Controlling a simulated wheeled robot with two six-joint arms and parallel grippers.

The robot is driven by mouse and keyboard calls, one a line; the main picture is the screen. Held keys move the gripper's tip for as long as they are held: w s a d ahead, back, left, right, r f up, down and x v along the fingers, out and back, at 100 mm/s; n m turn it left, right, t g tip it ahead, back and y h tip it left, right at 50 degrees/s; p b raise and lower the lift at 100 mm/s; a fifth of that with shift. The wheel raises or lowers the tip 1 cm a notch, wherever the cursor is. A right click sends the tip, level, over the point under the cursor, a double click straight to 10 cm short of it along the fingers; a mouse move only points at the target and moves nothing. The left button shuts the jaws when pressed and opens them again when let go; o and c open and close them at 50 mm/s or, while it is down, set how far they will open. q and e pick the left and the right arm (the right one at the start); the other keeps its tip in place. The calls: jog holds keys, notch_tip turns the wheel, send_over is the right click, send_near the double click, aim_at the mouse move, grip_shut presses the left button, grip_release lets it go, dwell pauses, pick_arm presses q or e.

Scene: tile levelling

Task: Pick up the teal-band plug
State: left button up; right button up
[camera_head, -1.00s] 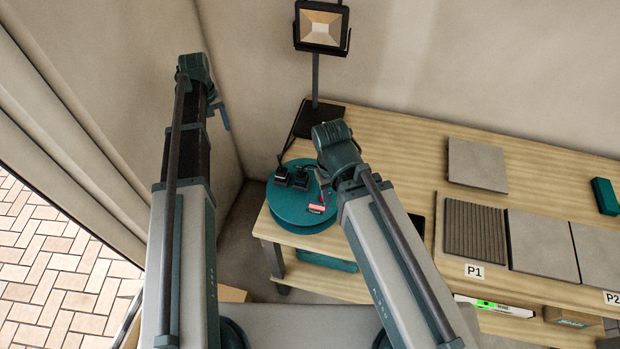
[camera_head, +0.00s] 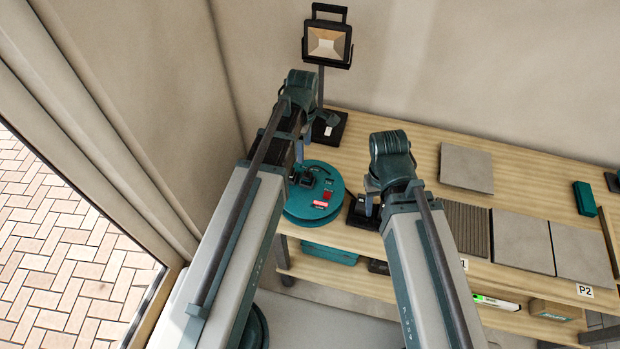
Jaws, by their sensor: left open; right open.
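A teal round reel (camera_head: 318,211) stands on the bench's left end, with dark plug-like pieces (camera_head: 306,179) on its top. I cannot make out a teal band on any of them, so I cannot tell which is the teal-band plug. My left gripper (camera_head: 298,165) points down over the reel's back left, close above the dark pieces, and partly hides them. My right gripper (camera_head: 368,200) points down just right of the reel, over a black flat piece (camera_head: 361,217). Both grippers are open; their fingertips are small and partly hidden.
A work lamp (camera_head: 328,42) on a black base (camera_head: 330,128) stands behind the reel. Grey tiles (camera_head: 467,167) and a ribbed tile (camera_head: 467,228) lie to the right, with a teal block (camera_head: 584,198) further right.

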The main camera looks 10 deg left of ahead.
aim_at(307, 174)
pick_arm(q)
notch_tip(307, 174, down, 8)
jog(key=b, duration=0.8)
jog(key=shift+f, duration=0.25)
jog(key=f+b, duration=0.2)
jog(key=d+f+b, duration=0.1)
jog(key=f+b, duration=0.1)
jog(key=shift+s, duration=0.1)
jog(key=shift+f+b, duration=0.6)
jog(key=shift+b, duration=0.1)
jog(key=shift+r, duration=0.1)
jog(key=shift+a, duration=0.1)
grip_shut()
